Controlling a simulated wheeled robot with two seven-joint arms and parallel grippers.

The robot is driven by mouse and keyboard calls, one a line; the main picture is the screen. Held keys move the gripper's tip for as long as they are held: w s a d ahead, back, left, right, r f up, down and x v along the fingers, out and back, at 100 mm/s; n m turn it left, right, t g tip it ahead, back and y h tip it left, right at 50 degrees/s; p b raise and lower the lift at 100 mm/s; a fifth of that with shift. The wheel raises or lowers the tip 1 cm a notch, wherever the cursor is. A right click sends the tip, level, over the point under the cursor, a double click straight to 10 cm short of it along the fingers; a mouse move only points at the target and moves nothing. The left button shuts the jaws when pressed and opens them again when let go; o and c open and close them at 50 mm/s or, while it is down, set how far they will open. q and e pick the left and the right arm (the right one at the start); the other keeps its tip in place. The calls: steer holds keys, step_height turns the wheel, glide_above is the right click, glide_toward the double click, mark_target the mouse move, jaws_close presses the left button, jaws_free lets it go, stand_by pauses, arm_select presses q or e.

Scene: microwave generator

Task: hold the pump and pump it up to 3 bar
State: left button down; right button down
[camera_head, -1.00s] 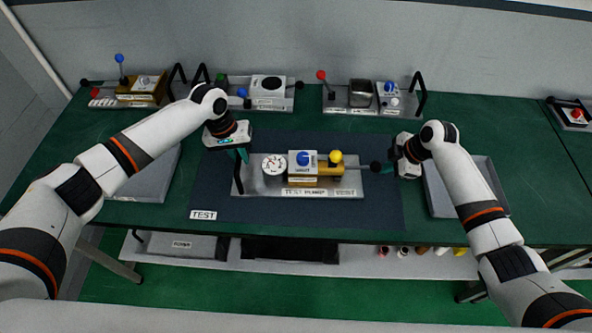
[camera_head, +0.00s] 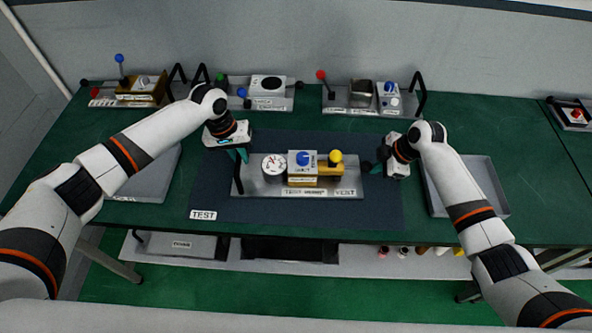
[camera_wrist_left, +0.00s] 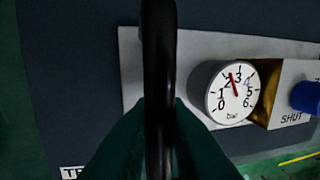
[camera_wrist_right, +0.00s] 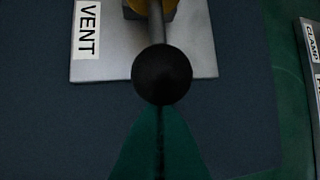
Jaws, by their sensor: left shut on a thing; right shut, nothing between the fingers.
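The pump (camera_head: 330,192) is a grey plate on the dark mat, with a round gauge (camera_head: 274,165), a blue knob (camera_head: 303,158), a yellow ball (camera_head: 336,156) and a brass body. My left gripper (camera_head: 240,157) is shut on the black upright handle (camera_wrist_left: 158,70) at the plate's left end. In the left wrist view the red gauge needle (camera_wrist_left: 234,82) points between 2 and 3. At the right end, my right gripper (camera_wrist_right: 160,110) is shut and empty, its fingertips at the black ball (camera_wrist_right: 161,75) of the pump rod (camera_wrist_right: 156,25). The fingertips are partly hidden by that ball.
A grey tray (camera_head: 480,163) lies to the right of the mat and another (camera_head: 145,190) to the left, partly behind my left arm. Several other fixtures stand along the back, including one with a red-knobbed lever (camera_head: 321,75). The front of the mat is clear.

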mark_target(369, 165)
arm_select(q)
steer(key=shift+d, duration=0.1)
arm_select(e)
steer(key=shift+a, duration=0.15)
steer(key=shift+a, duration=0.75)
steer(key=shift+a+r, duration=0.1)
steer(key=shift+a, duration=0.65)
steer(key=shift+d, duration=0.1)
steer(key=shift+w+d, duration=0.1)
steer(key=shift+d, duration=2.85)
